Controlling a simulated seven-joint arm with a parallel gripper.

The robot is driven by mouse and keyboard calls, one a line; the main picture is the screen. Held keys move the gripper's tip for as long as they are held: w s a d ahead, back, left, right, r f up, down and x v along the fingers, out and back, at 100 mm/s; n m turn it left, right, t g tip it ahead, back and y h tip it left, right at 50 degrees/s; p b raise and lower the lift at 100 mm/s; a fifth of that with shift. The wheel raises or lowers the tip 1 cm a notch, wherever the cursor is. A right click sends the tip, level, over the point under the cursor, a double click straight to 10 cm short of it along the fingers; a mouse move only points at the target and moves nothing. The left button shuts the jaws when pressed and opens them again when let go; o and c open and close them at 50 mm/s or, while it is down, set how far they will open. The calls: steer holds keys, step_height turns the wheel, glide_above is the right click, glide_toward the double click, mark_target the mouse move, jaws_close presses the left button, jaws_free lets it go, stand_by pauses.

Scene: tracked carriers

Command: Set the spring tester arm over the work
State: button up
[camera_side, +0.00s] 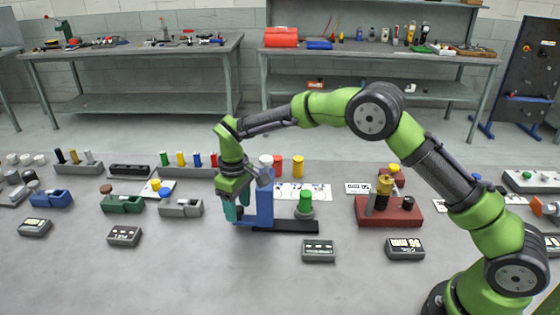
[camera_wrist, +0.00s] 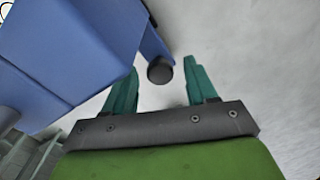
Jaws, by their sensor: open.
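A device with a blue upright body (camera_side: 264,205) and a black base plate (camera_side: 290,227) stands on the table; it looks like the spring tester. A green cylinder (camera_side: 305,202) stands in a grey holder at the plate's right end. In the wrist view the blue body (camera_wrist: 65,45) fills the upper left, and a narrow blue arm (camera_wrist: 154,42) reaches to a black round knob (camera_wrist: 160,70). My gripper (camera_side: 237,210) is open, left of the blue body. Its teal fingers show in the wrist view (camera_wrist: 161,68) on either side of the knob, with gaps. Contact is not visible.
A red block with a brass part (camera_side: 388,212) stands to the right. Small grey display boxes (camera_side: 318,250) lie in front. Green and grey vises (camera_side: 122,203) are to the left, and several coloured cylinders (camera_side: 298,166) stand behind.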

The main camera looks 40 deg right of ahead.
jaws_close()
steer(key=shift+d, duration=0.1)
steer(key=s+d, duration=0.7)
steer(key=shift+s+d, duration=0.2)
stand_by(0.4)
jaws_free()
steer(key=shift+r, duration=0.1)
step_height(320, 180, up, 17)
stand_by(0.4)
